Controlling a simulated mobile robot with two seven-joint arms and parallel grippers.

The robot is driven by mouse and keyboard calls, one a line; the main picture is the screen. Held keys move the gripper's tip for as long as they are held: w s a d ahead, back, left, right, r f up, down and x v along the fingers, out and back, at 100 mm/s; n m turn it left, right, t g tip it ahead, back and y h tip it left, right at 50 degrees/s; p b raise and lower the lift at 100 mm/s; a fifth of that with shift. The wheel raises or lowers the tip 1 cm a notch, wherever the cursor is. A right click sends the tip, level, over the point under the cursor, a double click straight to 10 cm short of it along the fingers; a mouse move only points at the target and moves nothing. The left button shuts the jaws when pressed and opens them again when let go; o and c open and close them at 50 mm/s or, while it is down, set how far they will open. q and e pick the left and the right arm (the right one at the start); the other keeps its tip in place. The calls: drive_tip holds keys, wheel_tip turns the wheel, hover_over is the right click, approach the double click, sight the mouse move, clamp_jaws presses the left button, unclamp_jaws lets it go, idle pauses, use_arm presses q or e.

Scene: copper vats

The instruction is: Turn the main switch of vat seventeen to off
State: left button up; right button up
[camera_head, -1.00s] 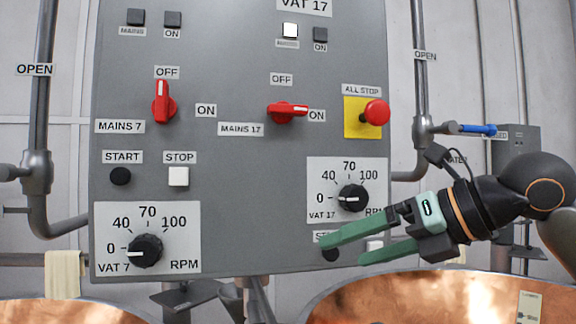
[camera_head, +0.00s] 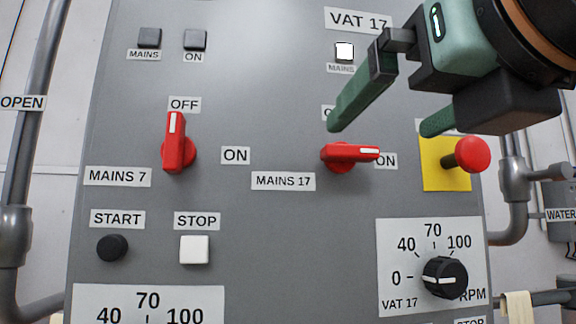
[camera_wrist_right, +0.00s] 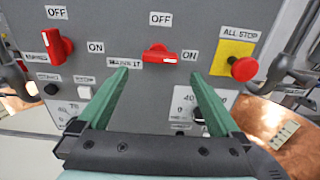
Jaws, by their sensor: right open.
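The red rotary switch marked MAINS 17 (camera_head: 349,154) is on the grey panel (camera_head: 270,200). Its handle lies horizontal and its white mark points right to the ON label (camera_head: 386,161). The OFF label above it is mostly hidden by my right gripper (camera_head: 384,128). That gripper is open and empty, with its fingertips above and to the right of the switch in the head view. In the right wrist view the switch (camera_wrist_right: 160,54) shows just beyond and between the two fingertips, and they appear clear of it. My left gripper is not in view.
The red ALL STOP button (camera_head: 470,155) on its yellow plate (camera_head: 440,175) is close by, right of the switch. The MAINS 7 switch (camera_head: 176,145) at left points up to OFF. The VAT 17 RPM dial (camera_head: 444,278) is below. A white lamp (camera_head: 344,51) is above.

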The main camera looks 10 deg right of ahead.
sight(355, 145)
drive_tip(key=w+p, duration=0.3)
drive_tip(key=w, duration=0.6)
drive_tip(key=shift+w+a+r, duration=0.1)
drive_tip(key=shift+w, duration=0.75)
drive_tip(key=shift+c, duration=0.4)
drive_tip(key=c, duration=1.1)
